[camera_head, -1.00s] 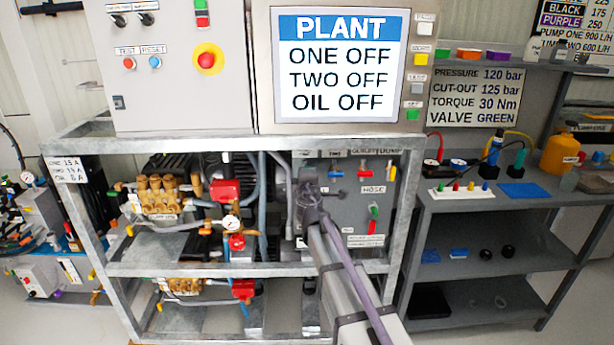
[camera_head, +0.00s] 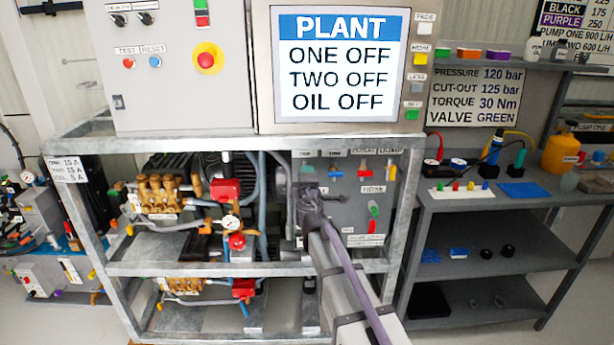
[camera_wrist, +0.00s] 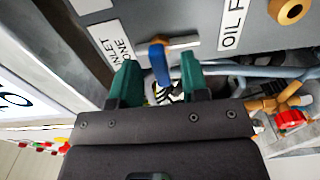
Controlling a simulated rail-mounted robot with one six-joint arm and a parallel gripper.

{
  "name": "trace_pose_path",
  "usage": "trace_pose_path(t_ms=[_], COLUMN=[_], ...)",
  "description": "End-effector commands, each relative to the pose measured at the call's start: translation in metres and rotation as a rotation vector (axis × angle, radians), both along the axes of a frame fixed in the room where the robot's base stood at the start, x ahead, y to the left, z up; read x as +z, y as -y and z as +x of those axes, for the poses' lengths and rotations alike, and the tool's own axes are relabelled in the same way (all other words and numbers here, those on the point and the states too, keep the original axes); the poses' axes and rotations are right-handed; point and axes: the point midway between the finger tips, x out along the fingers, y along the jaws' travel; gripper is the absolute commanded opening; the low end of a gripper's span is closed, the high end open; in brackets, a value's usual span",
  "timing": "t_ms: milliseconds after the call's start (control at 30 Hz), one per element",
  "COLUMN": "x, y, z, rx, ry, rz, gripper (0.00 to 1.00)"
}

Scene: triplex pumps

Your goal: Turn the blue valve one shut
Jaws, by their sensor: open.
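In the wrist view a blue valve handle (camera_wrist: 159,62) hangs from a brass-coloured stem on a grey panel, next to a label reading INLET ONE (camera_wrist: 117,50). My gripper (camera_wrist: 158,80) is open. Its two green fingers stand one on each side of the blue handle, with a visible gap on both sides. The handle's lower end reaches down between the fingers. In the head view my gripper (camera_head: 308,203) is in front of the left part of the grey valve panel (camera_head: 352,205).
A galvanised frame (camera_head: 240,143) surrounds the pumps and panel. Red, green and other small handles sit to the right of my gripper. Grey-blue pipes (camera_wrist: 255,68) and a brass fitting with a red knob (camera_wrist: 290,120) lie right in the wrist view. The screen (camera_head: 340,65) reads all off.

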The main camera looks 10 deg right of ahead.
Motion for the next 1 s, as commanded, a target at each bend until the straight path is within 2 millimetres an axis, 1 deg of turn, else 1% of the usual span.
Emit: trace_pose_path(t_ms=[33, 100, 200, 300, 400, 667, 767, 833, 867, 900, 933, 967, 1000], x=[0.000, 0.000, 0.000, 0.000, 0.000, 0.000, -0.002, -0.012, -0.021, -0.036, -0.051, -0.067, -0.087], y=[-0.002, -0.004, -0.009, -0.012, -0.014, -0.014, -0.001, 0.021, 0.032, 0.046, 0.055, 0.062, 0.066], z=[-0.016, -0.034, -0.060, -0.078, -0.086, -0.085, -0.088, -0.100, -0.109, -0.126, -0.141, -0.156, -0.178], rx=[0.001, 0.000, -0.001, 0.001, 0.000, -0.002, -0.077, -0.213, -0.292, -0.405, -0.491, -0.574, -0.674], ry=[0.000, 0.000, 0.000, 0.000, 0.000, 0.000, -0.004, -0.029, -0.054, -0.102, -0.149, -0.205, -0.286], rz=[0.000, 0.000, 0.000, 0.000, 0.001, 0.000, 0.032, 0.149, 0.226, 0.340, 0.429, 0.518, 0.626], gripper=[0.41, 0.41, 0.41, 0.41, 0.41, 0.41, 0.41, 0.41, 0.41, 0.41, 0.41, 0.41, 0.41])
